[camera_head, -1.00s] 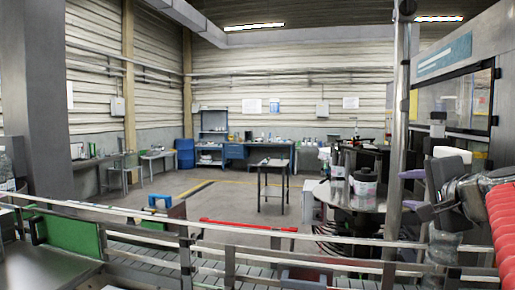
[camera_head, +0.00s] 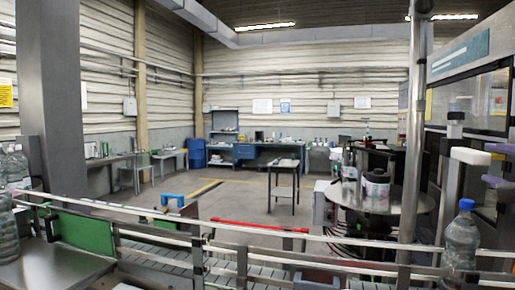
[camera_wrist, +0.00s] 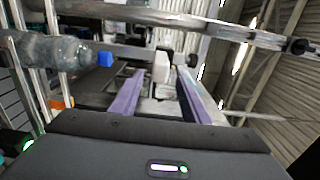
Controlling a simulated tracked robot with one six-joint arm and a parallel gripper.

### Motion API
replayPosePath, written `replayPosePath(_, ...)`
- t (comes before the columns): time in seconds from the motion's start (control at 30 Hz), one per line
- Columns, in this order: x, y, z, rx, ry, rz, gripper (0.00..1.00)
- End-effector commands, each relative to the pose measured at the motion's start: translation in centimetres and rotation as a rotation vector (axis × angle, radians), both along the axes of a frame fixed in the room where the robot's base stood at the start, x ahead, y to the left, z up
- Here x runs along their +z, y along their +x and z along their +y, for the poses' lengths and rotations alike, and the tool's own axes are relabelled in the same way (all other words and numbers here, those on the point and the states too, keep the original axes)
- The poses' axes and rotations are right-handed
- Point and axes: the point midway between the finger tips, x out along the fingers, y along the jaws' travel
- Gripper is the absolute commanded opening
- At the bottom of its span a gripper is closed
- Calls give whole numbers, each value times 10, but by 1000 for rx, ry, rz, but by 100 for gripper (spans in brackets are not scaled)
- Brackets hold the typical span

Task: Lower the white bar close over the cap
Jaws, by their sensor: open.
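In the wrist view the white bar (camera_wrist: 161,66) shows between and beyond the purple fingers of my gripper (camera_wrist: 160,78), which stand apart. I cannot tell whether they touch it. The blue cap (camera_wrist: 105,58) and bottle (camera_wrist: 55,50) lie left of the fingers there. In the head view only part of my gripper (camera_head: 496,181) shows at the right edge.
A metal pole (camera_head: 413,150) stands left of the bar. A rail (camera_head: 230,235) runs along the conveyor in front. More clear bottles (camera_head: 15,170) stand at the far left.

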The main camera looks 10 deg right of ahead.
Motion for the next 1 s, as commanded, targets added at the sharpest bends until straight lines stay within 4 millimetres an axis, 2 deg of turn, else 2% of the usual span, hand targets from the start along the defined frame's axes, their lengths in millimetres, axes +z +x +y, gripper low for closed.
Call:
replayPosePath(0.8,-1,91,-51,5,1,2,42)
replayPosePath(1.0,-1,108,-62,5,0,2,42)
